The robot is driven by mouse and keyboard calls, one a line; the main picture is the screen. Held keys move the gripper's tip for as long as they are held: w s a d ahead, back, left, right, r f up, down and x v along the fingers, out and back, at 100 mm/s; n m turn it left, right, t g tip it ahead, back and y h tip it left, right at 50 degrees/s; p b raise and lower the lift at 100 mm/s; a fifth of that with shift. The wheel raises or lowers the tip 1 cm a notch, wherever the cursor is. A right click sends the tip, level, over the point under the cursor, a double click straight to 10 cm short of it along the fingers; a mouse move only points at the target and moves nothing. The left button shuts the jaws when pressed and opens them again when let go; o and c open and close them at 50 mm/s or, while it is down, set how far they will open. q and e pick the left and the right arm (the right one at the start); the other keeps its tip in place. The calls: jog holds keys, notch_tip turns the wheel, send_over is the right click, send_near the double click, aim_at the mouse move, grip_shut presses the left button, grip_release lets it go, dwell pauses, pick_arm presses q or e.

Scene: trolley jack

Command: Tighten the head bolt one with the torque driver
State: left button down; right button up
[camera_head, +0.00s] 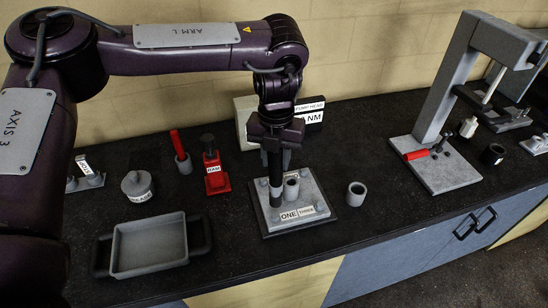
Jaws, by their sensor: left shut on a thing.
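The pump head plate (312,217) lies flat on the dark bench in the middle. A label on its front edge reads ONE and THREE. Several bolts stand at its corners, and a grey upright cylinder (291,187) stands on it. My left gripper (274,148) points straight down over the plate. It is shut on a dark upright tool, which appears to be the torque driver (276,178). My right gripper is not in view.
A grey tray (118,252) with dark handles is at the front left. A lidded pot (137,185), a red-based part (216,181) and a red-handled tool (179,145) stand left. A loose grey ring (356,194) stands right. A grey press frame (438,97) stands further right.

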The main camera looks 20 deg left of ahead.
aim_at(276, 178)
pick_arm(q)
jog(key=shift+r, duration=0.1)
jog(key=shift+s, duration=0.2)
jog(key=shift+s+f+b, duration=0.15)
jog(key=shift+f+b, duration=0.3)
jog(key=shift+f, duration=0.2)
jog(key=shift+w+f+b, duration=0.2)
jog(key=shift+f+b, duration=0.3)
jog(key=shift+f, duration=0.55)
jog(key=shift+s+f+b, duration=0.1)
jog(key=shift+f+b, duration=0.5)
jog(key=shift+f, duration=0.9)
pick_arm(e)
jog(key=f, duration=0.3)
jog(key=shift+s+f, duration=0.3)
pick_arm(q)
jog(key=shift+f, duration=0.1)
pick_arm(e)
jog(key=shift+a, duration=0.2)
